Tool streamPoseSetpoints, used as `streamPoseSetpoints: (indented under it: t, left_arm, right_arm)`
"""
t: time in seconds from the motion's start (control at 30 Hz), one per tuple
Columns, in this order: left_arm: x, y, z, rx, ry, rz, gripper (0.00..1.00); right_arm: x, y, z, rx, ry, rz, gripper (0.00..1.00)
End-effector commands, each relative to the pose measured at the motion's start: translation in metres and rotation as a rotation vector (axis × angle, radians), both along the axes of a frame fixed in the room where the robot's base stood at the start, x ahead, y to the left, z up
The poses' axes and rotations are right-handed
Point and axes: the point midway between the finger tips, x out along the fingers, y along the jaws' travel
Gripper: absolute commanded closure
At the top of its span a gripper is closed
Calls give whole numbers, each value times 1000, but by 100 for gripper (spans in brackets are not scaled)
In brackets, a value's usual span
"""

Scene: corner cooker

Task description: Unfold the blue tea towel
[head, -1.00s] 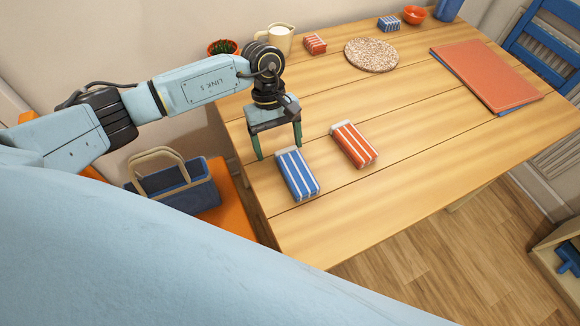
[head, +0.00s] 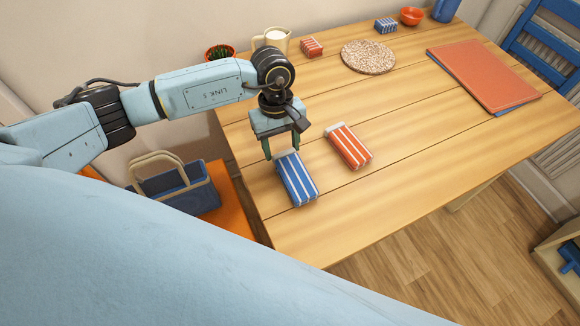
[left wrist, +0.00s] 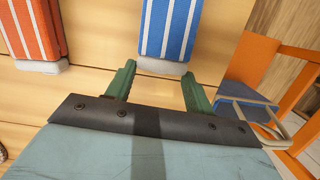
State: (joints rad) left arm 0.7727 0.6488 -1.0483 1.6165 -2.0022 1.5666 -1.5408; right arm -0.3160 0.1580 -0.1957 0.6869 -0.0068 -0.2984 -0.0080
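The blue tea towel (head: 297,180) is a folded bundle with white stripes and a pale end, lying on the near left part of the table. My left gripper (head: 281,156) is just behind its pale end, pointing down. In the left wrist view, the gripper (left wrist: 157,86) has its two green fingers apart, with the blue towel (left wrist: 169,30) just ahead of the gap between them. Nothing is between the fingers there. I cannot tell whether a finger touches the towel. My right gripper is not in view.
A red striped folded towel (head: 349,146) lies close to the right of the blue one. The table's near right part is clear.

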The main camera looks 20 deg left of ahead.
Motion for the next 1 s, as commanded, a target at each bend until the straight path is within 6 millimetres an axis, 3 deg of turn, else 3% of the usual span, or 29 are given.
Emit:
streamPoseSetpoints:
  t: [0.03, 0.23, 0.57, 0.87, 1.0]
  left_arm:
    - [-1, -6, 13, 41, -46, -9, 52]
    - [-3, -10, 31, 156, -154, -1, 52]
    - [-4, -12, 34, 169, -166, 1, 52]
    - [-21, -40, 69, 387, -388, -4, 52]
    - [-24, -44, 74, 446, -439, 2, 52]
  right_arm:
    - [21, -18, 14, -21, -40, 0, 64]
    - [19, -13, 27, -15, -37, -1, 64]
    - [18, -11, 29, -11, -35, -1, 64]
    - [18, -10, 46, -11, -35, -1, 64]
    - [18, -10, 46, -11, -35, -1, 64]
